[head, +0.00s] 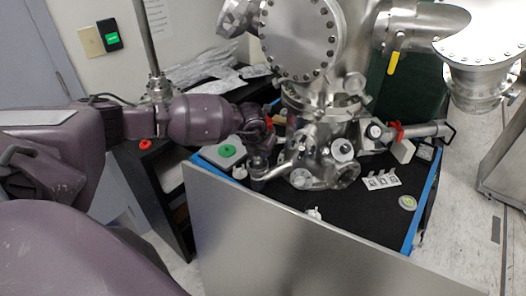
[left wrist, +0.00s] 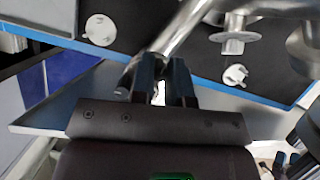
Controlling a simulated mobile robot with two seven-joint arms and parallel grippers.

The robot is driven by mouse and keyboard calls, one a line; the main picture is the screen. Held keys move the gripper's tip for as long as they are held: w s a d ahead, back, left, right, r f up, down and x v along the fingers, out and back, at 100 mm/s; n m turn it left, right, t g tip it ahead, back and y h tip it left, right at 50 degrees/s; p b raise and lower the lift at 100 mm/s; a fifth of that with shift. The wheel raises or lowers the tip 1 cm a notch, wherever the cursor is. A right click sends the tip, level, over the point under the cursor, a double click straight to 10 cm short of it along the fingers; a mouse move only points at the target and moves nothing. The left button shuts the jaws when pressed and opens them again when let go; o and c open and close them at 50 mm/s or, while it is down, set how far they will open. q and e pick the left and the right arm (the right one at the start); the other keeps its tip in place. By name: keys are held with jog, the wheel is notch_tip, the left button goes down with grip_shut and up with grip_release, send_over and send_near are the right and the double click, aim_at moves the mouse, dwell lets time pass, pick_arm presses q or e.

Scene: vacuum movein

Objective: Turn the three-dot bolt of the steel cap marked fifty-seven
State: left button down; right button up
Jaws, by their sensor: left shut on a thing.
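My left gripper (head: 258,172) reaches in from the left, low beside the steel chamber. In the left wrist view its two dark fingers (left wrist: 166,66) are close together at a slanted steel tube (left wrist: 190,22), which shows on both sides of the fingertips. The tube also shows in the head view (head: 288,164). Round pale caps with small knobs show: one on the chamber's front right (head: 343,151), one lower (head: 300,179). The left wrist view has one at the left (left wrist: 100,29) and one at the right (left wrist: 235,75). No number or dots can be read. My right gripper is out of view.
The black table top (head: 365,215) has a blue edge (head: 424,205). A steel panel (head: 290,240) stands in front. A green-topped disc (head: 227,151), a white bracket piece (head: 381,180) and a round pale disc (head: 407,202) lie on the table. The front right is mostly clear.

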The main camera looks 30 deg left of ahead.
pick_arm(q)
jog(key=shift+f+m+h+b, duration=0.15)
jog(key=shift+m+h+b, duration=0.35)
jog(key=shift+m, duration=0.6)
jog(key=shift+m+b, duration=0.35)
jog(key=shift+m, duration=0.35)
jog(key=c, duration=1.5)
grip_release()
jog(key=shift+o, duration=0.5)
jog(key=shift+r, duration=0.2)
jog(key=v, duration=1)
jog(key=shift+a+r, duration=0.3)
